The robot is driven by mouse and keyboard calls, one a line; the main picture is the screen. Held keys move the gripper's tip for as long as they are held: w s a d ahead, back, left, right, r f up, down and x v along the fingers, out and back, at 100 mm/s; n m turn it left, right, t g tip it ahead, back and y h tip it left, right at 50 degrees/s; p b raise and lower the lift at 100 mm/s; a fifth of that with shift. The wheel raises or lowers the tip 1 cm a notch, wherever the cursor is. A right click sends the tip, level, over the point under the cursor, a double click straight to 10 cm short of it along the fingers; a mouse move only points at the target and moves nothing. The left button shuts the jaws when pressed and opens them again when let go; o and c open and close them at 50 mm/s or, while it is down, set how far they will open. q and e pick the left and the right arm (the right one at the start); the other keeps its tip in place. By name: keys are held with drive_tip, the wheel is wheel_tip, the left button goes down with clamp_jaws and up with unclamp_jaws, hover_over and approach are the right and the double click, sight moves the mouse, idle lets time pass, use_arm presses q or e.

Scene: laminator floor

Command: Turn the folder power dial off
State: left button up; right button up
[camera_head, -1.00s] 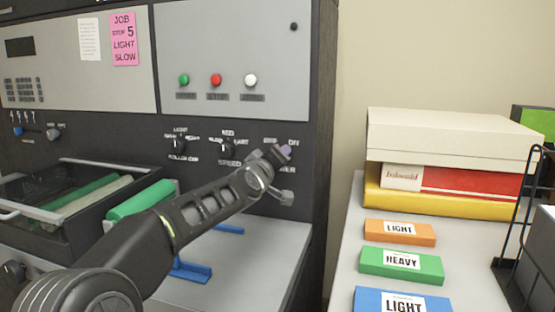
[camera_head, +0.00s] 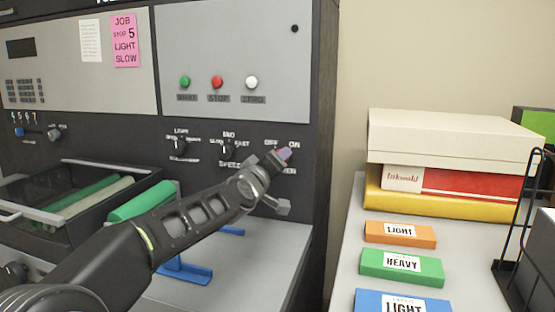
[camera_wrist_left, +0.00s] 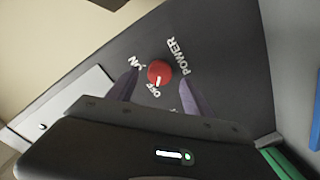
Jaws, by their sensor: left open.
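The folder power dial is a red round knob (camera_wrist_left: 159,72) with a white pointer mark, on a dark panel in the left wrist view. The pointer is on the side of the OFF label. ON and POWER are printed around the knob. My left gripper (camera_wrist_left: 158,80) is open, with one purple finger on each side of the knob. I cannot tell whether the fingers touch it. In the head view my left gripper (camera_head: 284,154) is at the lower right of the machine panel and hides the knob. My right gripper is in neither view.
Two black dials (camera_head: 179,147) sit left of my gripper, with green (camera_head: 185,82), red (camera_head: 217,82) and white (camera_head: 252,82) buttons above. A side table (camera_head: 344,262) on the right holds boxes, labelled packs and a wire rack (camera_head: 520,235).

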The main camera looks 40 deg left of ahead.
use_arm(q)
drive_tip(key=shift+v, duration=2.2)
drive_tip(key=shift+p, duration=0.3)
